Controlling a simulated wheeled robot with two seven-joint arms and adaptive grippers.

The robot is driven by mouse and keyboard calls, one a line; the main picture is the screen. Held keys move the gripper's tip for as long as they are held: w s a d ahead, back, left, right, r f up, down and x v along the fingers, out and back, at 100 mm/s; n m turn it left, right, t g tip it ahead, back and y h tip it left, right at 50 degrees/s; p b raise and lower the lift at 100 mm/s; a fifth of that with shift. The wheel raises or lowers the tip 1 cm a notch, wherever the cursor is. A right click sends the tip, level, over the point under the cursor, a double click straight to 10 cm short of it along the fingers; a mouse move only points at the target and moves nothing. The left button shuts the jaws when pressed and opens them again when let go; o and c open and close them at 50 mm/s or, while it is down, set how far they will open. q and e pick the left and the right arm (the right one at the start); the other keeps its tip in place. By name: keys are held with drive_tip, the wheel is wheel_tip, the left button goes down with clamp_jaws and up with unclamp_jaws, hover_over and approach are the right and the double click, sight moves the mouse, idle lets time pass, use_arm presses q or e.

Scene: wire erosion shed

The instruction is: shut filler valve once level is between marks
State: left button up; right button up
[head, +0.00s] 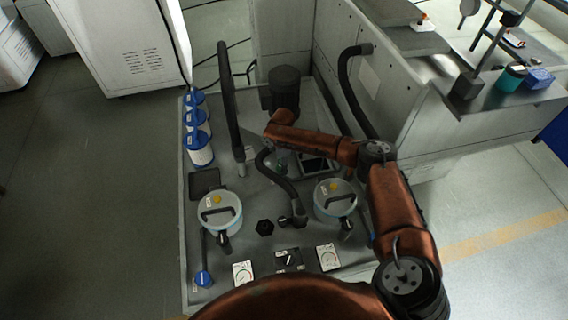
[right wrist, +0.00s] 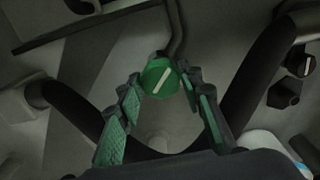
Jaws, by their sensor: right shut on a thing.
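A green valve knob (right wrist: 158,76) with a pale bar across its face sits between the fingertips of my right gripper (right wrist: 164,84) in the right wrist view. The pale bar runs diagonally. My right gripper is shut on this knob. In the head view my right arm reaches over the machine tray, and a bit of green (head: 281,168) shows below its end, behind a dark hose. The level and its marks cannot be made out in either view. My left gripper is not in view.
Two lidded canisters (head: 220,212) (head: 335,197) stand on the tray, with dial gauges (head: 243,272) (head: 328,257) in front. Blue-capped filters (head: 199,150) line the left edge. A dark hose (head: 228,105) rises nearby. A machine wall (head: 385,95) stands at the right.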

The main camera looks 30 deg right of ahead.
drive_tip(key=m+p, duration=0.4)
drive_tip(key=shift+s+r+m, duration=0.15)
drive_tip(key=shift+m, duration=0.25)
use_arm(q)
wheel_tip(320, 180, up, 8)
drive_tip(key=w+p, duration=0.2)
drive_tip(key=p, duration=0.1)
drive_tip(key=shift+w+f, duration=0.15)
use_arm(e)
drive_tip(key=m, duration=0.4)
drive_tip(key=shift+f+m, duration=0.2)
drive_tip(key=shift+m, duration=0.1)
drive_tip(key=o, duration=1.2)
drive_tip(key=shift+c, duration=0.2)
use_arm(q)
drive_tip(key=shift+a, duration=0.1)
use_arm(e)
drive_tip(key=shift+r, duration=0.1)
wheel_tip(320, 180, up, 12)
